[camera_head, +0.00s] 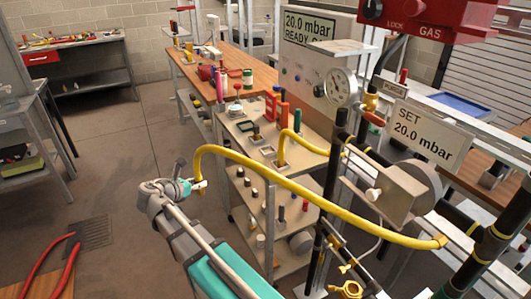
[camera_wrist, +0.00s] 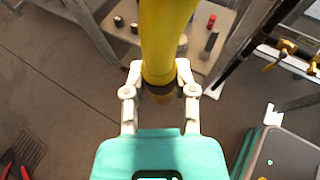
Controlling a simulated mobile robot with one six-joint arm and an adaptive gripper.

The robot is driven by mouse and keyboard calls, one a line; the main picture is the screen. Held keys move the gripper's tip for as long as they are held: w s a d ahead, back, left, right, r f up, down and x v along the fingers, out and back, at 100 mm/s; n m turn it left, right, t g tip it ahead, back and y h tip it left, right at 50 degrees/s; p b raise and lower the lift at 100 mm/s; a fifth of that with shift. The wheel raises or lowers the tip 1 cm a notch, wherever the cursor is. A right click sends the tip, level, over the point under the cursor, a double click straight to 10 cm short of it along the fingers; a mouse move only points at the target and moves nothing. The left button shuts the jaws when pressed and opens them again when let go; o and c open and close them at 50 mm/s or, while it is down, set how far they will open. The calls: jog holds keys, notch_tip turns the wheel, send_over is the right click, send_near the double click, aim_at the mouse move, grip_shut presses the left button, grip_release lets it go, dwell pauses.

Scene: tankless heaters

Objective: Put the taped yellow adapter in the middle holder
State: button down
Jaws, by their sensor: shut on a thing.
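My gripper (camera_head: 196,186) is at the left of the head view, in the air in front of the trolley. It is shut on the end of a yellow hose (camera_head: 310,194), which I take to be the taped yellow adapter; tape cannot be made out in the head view. In the wrist view the yellow piece (camera_wrist: 165,40) stands between the fingers (camera_wrist: 160,90), with a brownish end toward the palm. Small square holders (camera_head: 267,151) sit on the trolley top, away from my gripper. Which one is the middle holder is hard to tell.
A second yellow hose (camera_head: 283,143) comes down onto the trolley top (camera_head: 231,127). A black post (camera_head: 333,175) and gauge (camera_head: 342,86) stand to the right. Red-handled pliers (camera_head: 70,265) lie at lower left.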

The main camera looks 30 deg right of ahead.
jog(key=s+d+r+m+g+p, duration=0.1)
jog(key=s+d+r+p, duration=0.1)
jog(key=d+r+p, duration=0.3)
jog(key=s+d+r+m+g+h+p, duration=0.1)
jog(key=d+r+p, duration=0.4)
jog(key=d, duration=0.8)
jog(key=s+d+r+g+p, duration=0.1)
jog(key=s+d+r+p, duration=0.2)
jog(key=d+r+p, duration=0.3)
jog(key=d, duration=0.2)
jog(key=shift+d+r+m+h, duration=0.3)
jog(key=shift+d+r+m, duration=0.1)
jog(key=shift+w, duration=0.1)
jog(key=shift+w+d+f+b, duration=0.35)
jog(key=shift+w+f+b, duration=1.15)
jog(key=shift+w, duration=0.65)
jog(key=shift+w+d+f+b, duration=0.4)
jog(key=shift+w+f+b, duration=1.1)
jog(key=shift+w, duration=0.7)
jog(key=shift+w+d+f+b, duration=0.35)
jog(key=shift+w+f+b, duration=1.15)
jog(key=shift+w, duration=0.65)
